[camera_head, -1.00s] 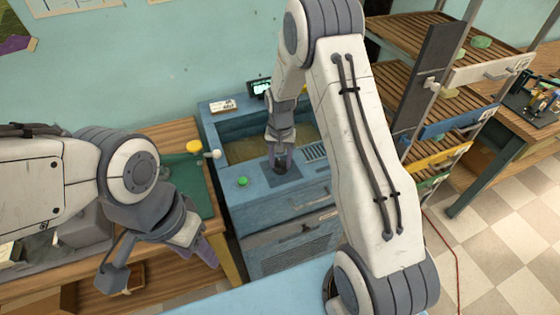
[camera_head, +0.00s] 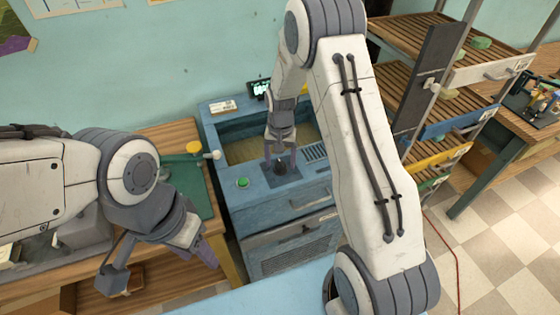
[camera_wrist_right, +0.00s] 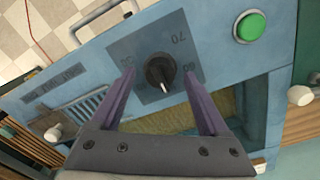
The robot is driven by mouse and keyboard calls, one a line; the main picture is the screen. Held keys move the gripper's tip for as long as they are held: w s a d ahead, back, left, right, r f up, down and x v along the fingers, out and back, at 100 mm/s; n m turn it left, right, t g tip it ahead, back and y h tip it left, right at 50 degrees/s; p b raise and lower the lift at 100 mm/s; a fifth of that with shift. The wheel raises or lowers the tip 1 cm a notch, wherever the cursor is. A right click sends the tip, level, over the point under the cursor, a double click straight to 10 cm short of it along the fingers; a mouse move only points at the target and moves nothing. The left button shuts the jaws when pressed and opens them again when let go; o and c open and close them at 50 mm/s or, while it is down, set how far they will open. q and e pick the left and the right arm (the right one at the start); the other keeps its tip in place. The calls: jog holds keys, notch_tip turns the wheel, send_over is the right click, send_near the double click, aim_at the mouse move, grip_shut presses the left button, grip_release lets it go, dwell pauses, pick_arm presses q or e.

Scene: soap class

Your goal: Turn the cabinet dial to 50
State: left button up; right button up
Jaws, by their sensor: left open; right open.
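The black dial (camera_wrist_right: 160,72) sits on a dark square plate on the blue cabinet (camera_head: 235,205). Its white pointer mark points toward the bottom of the right wrist view, away from the visible "70"; another number is partly hidden by a finger. In the head view the dial (camera_head: 280,167) is low between the fingers. My right gripper (camera_head: 280,160) is open, with its purple fingers on either side of the dial and gaps visible in the wrist view. My left gripper (camera_head: 205,252) is open and empty, off to the left over the wooden desk.
A green button (camera_head: 242,183) is beside the dial plate. A small display (camera_head: 261,89) stands at the cabinet's back; its reading is too small to tell. A shelf rack with coloured drawers (camera_head: 452,155) stands to the right.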

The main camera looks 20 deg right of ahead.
aim_at(281, 162)
notch_tip(281, 162, up, 10)
jog(key=b, duration=0.2)
dwell(0.4)
